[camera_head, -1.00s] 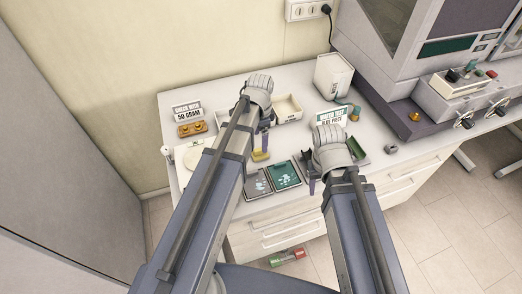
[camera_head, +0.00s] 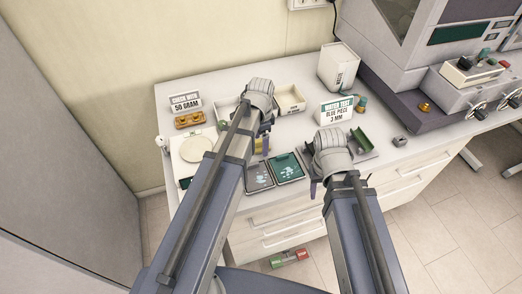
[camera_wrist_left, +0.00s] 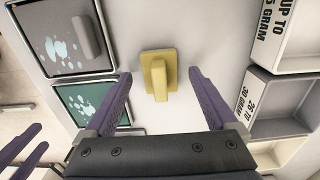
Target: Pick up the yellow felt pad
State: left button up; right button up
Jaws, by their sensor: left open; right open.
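The yellow felt pad (camera_wrist_left: 158,58) lies on the white table, a flat square with a raised yellow grip block on top. In the left wrist view it sits between and just ahead of the fingertips of my left gripper (camera_wrist_left: 159,74), which is open and empty. In the head view a bit of the pad (camera_head: 259,146) shows beside my left gripper (camera_head: 265,142), mostly hidden by it. My right gripper (camera_head: 318,182) hangs over the front table edge, mostly hidden by its own arm; its purple fingers show at the lower left of the left wrist view.
A grey-bordered dark tray (camera_wrist_left: 60,45) and a green tray (camera_wrist_left: 85,102) lie left of the pad. Open labelled boxes (camera_wrist_left: 275,95) stand to its right. A scale (camera_head: 197,148), brass weights (camera_head: 190,120), a sign (camera_head: 336,111) and a waste bin (camera_head: 338,66) stand around.

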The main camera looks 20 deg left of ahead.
aim_at(261, 140)
pick_arm(q)
jog(key=shift+f, duration=0.45)
jog(key=shift+r, duration=0.15)
jog(key=shift+c, duration=0.2)
pick_arm(e)
jog(key=shift+f, duration=0.35)
pick_arm(q)
jog(key=c, duration=1.4)
jog(key=shift+r, duration=0.1)
pick_arm(e)
jog(key=shift+r, duration=0.1)
pick_arm(q)
notch_tip(261, 140, up, 10)
jog(key=p, duration=1)
pick_arm(e)
notch_tip(261, 140, up, 10)
